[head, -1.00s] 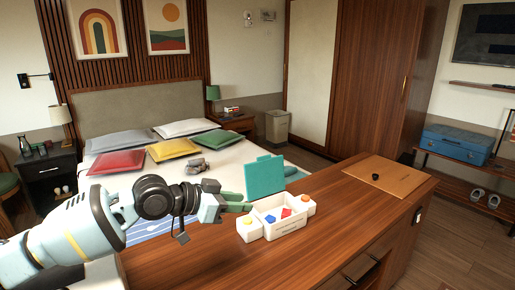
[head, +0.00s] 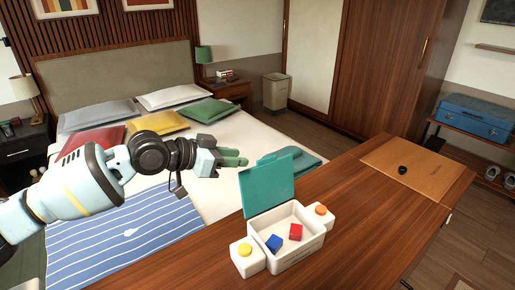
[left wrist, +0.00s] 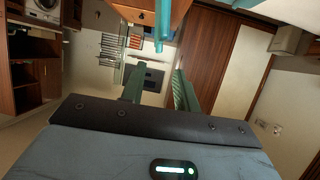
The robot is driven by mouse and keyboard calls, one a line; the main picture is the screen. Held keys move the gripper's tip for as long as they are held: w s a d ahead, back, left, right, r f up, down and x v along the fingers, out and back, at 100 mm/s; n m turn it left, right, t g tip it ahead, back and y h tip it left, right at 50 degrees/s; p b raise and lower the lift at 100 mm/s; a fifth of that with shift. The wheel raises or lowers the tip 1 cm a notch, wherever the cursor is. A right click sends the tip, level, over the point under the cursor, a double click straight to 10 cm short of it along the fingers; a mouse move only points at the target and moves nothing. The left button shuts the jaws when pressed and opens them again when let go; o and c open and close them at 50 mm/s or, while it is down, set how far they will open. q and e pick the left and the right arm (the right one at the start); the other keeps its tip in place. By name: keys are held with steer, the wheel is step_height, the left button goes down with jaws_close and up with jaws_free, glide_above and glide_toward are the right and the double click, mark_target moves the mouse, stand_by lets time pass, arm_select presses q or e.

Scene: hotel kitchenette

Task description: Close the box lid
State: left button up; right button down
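The white box (head: 314,247) stands on the wooden counter in the head view. Its teal lid (head: 267,185) is open and stands up, tilted back, along the box's far left side. A blue block (head: 274,243) and a red block (head: 296,231) lie inside. My left gripper (head: 241,158) is beyond and to the left of the lid, above the bed and apart from the lid. Its green fingers also show in the left wrist view (left wrist: 160,90), spread apart with nothing between them. My right gripper is not in view.
White blocks with a yellow button (head: 245,250) and an orange button (head: 320,210) flank the box. The counter between is clear. The bed (head: 190,212) lies behind.

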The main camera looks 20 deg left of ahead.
mark_target(264, 159)
arm_select(q)
steer(key=x, duration=0.7)
steer(key=shift+w+d, duration=0.15)
steer(key=shift+d, duration=0.2)
jaws_close()
